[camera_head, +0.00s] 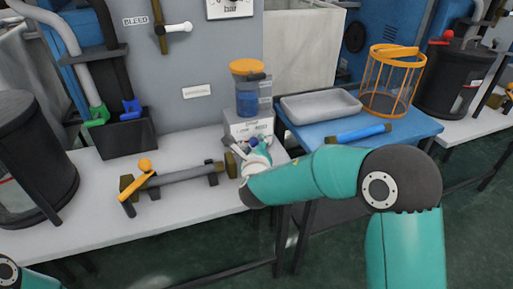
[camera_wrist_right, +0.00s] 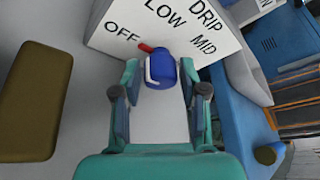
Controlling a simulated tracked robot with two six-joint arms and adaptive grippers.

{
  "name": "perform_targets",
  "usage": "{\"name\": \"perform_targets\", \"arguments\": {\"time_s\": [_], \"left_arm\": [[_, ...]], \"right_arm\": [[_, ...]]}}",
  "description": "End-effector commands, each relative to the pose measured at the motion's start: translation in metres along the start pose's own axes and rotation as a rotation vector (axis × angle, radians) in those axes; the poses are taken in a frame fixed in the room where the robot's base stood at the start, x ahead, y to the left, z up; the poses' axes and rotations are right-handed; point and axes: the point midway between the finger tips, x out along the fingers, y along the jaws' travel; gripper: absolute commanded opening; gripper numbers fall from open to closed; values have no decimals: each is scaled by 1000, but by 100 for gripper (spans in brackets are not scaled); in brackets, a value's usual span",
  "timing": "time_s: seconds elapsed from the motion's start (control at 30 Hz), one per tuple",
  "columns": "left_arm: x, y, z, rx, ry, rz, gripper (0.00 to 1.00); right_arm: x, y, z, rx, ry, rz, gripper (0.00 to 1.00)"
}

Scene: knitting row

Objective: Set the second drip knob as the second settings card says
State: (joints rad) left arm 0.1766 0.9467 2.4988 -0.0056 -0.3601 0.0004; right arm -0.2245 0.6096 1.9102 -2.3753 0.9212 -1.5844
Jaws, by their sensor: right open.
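In the right wrist view a blue drip knob (camera_wrist_right: 161,70) with a red pointer (camera_wrist_right: 146,47) sits on the front of a white block (camera_wrist_right: 140,28) lettered DRIP, OFF, LOW and MID. The pointer tilts up and left, towards OFF. My right gripper (camera_wrist_right: 159,76) is open, with one finger on each side of the knob; I cannot tell whether they touch it. In the head view the right gripper (camera_head: 256,155) is in front of the white block (camera_head: 248,124) and largely hides the knob. No readable settings card shows. My left gripper is out of view.
A blue bottle with an orange top (camera_head: 247,90) stands above the block. A grey pipe with an orange-handled valve (camera_head: 180,177) lies to its left. A grey tray (camera_head: 320,105), a wire basket (camera_head: 394,80) and a blue cylinder (camera_head: 360,133) are on the blue table at right.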

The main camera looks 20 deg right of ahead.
Motion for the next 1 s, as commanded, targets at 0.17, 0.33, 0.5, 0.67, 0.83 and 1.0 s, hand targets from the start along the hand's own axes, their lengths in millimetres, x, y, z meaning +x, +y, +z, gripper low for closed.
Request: {"name": "perform_targets", "arguments": {"time_s": [0.17,0.33,0.5,0.67,0.83,1.0], "left_arm": [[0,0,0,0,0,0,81],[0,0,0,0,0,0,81],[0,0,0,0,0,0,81],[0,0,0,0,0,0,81],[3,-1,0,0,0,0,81],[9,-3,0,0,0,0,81]], "right_arm": [[1,0,0,0,0,1,42],[1,0,0,0,0,1,29],[1,1,0,0,0,2,1],[1,1,0,3,0,4,0],[1,2,0,30,1,17,0],[1,1,-1,96,2,45,0]]}}
